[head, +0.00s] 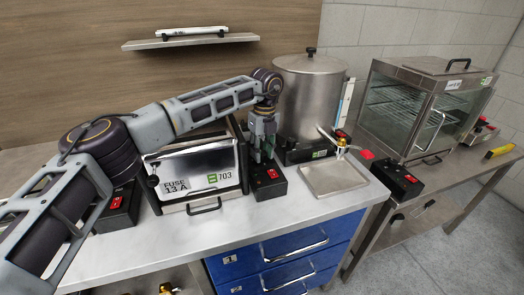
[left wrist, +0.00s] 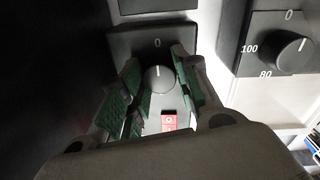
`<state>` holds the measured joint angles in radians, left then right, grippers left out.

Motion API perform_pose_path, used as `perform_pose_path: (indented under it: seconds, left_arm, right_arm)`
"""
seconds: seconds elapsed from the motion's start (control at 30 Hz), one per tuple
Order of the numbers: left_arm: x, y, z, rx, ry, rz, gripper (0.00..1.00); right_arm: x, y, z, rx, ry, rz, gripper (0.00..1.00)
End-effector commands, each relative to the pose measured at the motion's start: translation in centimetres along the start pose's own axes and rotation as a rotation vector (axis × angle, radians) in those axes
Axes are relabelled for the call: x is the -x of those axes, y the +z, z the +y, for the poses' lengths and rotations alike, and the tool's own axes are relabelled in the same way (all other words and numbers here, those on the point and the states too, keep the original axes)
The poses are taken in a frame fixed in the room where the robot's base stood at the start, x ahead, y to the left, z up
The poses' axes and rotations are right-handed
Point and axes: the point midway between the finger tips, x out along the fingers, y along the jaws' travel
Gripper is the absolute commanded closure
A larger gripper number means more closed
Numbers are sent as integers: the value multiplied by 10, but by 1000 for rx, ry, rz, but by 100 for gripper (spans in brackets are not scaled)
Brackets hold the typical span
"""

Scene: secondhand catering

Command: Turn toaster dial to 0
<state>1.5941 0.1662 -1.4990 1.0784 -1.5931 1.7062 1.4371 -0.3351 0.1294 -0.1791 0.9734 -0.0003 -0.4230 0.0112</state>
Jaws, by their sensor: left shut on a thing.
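The toaster (head: 195,170) is a shiny metal box with a "FUSE 13 A" label, standing on the counter. Its black control box (head: 270,190) with a red switch is at its right side. My left gripper (head: 263,148) reaches down over this box from above. In the left wrist view, the round dial (left wrist: 158,79) sits between the green-padded fingers of my left gripper (left wrist: 158,85), which are shut on it. The dial's white line points up towards the printed 0 (left wrist: 157,43). A red switch (left wrist: 169,121) shows below the dial. My right gripper is not in view.
A tall metal urn (head: 308,95) stands close to the right of my left gripper. Another dial (left wrist: 291,50), marked 0, 100 and 80, is near in the left wrist view. A drip tray (head: 333,190) and a glass-fronted cabinet (head: 410,110) are further right. The front counter strip is clear.

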Motion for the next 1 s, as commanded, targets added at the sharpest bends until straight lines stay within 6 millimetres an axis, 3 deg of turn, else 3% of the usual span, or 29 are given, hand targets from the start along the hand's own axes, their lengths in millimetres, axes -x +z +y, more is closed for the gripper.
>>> perform_pose_path:
  seconds: [0.3,0.33,0.5,1.0]
  left_arm:
    - [3,2,0,5,-6,-5,92]
    - [3,2,0,5,-6,-5,65]
    - [2,2,0,3,-4,-3,46]
    - [8,1,0,1,-2,-2,46]
  right_arm:
    - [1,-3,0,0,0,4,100]
    - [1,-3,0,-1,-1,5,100]
    - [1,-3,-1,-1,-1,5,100]
    - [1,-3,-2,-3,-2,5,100]
